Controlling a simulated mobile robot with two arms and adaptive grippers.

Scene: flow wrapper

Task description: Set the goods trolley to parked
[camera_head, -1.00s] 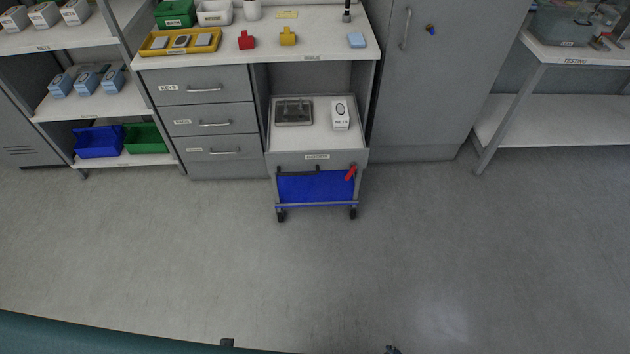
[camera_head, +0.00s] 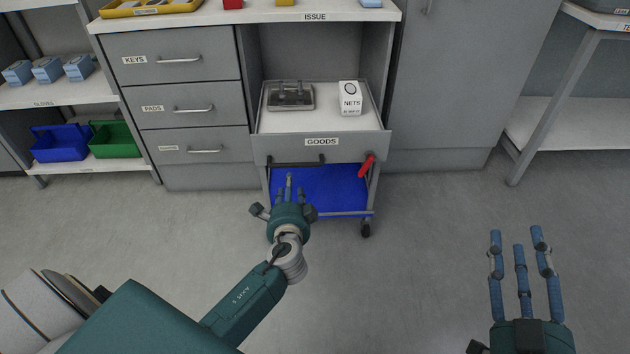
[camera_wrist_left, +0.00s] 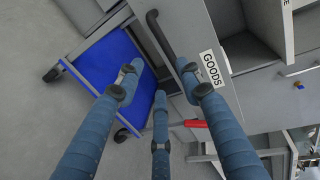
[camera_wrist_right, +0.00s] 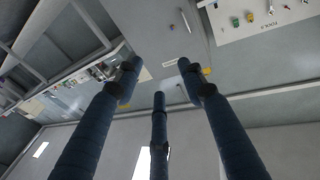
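The goods trolley (camera_head: 320,146) stands under the issue counter with its open-topped tray part pulled out and a label reading GOODS. It has a black handle bar (camera_head: 296,162) on its front, a red lever (camera_head: 367,165) at the right, and a blue lower shelf (camera_head: 335,190). The left wrist view shows the black handle (camera_wrist_left: 160,36), the red lever (camera_wrist_left: 195,123) and the blue shelf (camera_wrist_left: 108,72). My left gripper (camera_head: 289,185) is open and empty in front of the handle, apart from it as far as I can tell. My right gripper (camera_head: 519,242) is open and empty at the lower right.
On the trolley lie a grey tray-like item (camera_head: 290,97) and a white NETS box (camera_head: 350,98). Drawers (camera_head: 185,95) stand left, a tall cabinet (camera_head: 445,90) right. A white table (camera_head: 560,130) is further right. The floor in front is clear.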

